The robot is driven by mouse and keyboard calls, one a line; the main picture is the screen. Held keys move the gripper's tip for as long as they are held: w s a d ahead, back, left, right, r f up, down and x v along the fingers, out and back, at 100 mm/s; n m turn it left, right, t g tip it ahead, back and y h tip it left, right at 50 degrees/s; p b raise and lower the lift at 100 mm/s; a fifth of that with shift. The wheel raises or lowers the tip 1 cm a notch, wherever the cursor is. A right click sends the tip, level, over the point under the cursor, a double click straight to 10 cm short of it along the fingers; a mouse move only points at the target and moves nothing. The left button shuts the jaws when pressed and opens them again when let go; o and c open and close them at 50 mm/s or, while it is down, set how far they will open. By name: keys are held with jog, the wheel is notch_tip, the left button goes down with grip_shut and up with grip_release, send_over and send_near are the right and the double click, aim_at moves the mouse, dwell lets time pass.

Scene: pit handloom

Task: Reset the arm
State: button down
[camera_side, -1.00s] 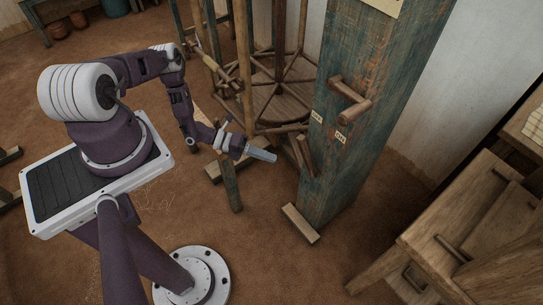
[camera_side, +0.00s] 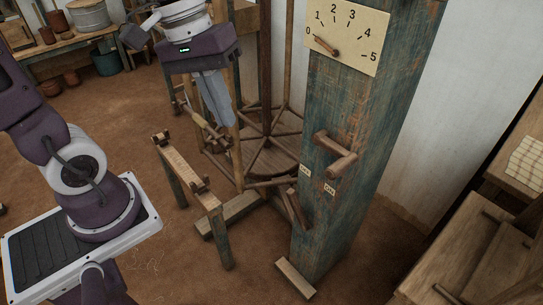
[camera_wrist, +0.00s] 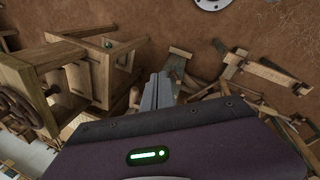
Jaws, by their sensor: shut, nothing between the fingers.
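My gripper (camera_side: 221,120) is raised at the upper middle of the side view, beside the tall post. Its long grey fingers point down, close together, with nothing between them. It hangs in the air in front of the wooden reel frame and touches nothing that I can make out. In the wrist view the fingers (camera_wrist: 160,78) also lie together and empty, with the floor and wooden furniture beyond. My arm's links partly leave the side view at the left and top.
A blue-green wooden post (camera_side: 345,215) carries a numbered dial (camera_side: 350,38), its pointer near 0, and wooden pegs. A low wooden stand (camera_side: 185,170) is below my gripper. A drawered bench (camera_side: 470,245) is at right.

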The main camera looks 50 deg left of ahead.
jog(key=s+a+r+m+t+y, duration=0.2)
jog(key=s+m+t, duration=0.2)
jog(key=s, duration=0.4)
jog(key=shift+s+r+m+y, duration=0.15)
jog(key=shift+r+m+y, duration=0.15)
jog(key=shift+m, duration=0.6)
